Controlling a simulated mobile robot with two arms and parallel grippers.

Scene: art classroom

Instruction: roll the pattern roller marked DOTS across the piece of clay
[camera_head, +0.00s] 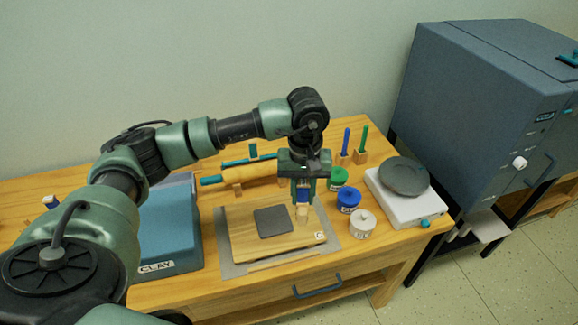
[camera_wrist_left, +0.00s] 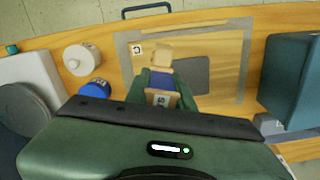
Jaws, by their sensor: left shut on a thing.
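My left gripper (camera_head: 303,186) points down over the wooden board (camera_head: 245,250) and is shut on a small roller (camera_head: 302,212) with a blue handle and a pale wooden end. In the left wrist view the held roller (camera_wrist_left: 162,62) carries a wooden tag whose lettering is only partly readable, ending in what looks like TS. The flat dark grey square of clay (camera_head: 273,221) lies on the board, just left of the roller. It also shows in the left wrist view (camera_wrist_left: 192,75). I cannot tell whether the roller touches the board. My right gripper is not in view.
A blue CLAY box (camera_head: 170,240) stands left of the board, a rolling pin (camera_head: 238,173) behind it. Green (camera_head: 338,178), blue (camera_head: 348,201) and white (camera_head: 361,226) jars stand close on the right, then a scale-like white base (camera_head: 402,210) with a grey disc. A kiln (camera_head: 485,100) is farther right.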

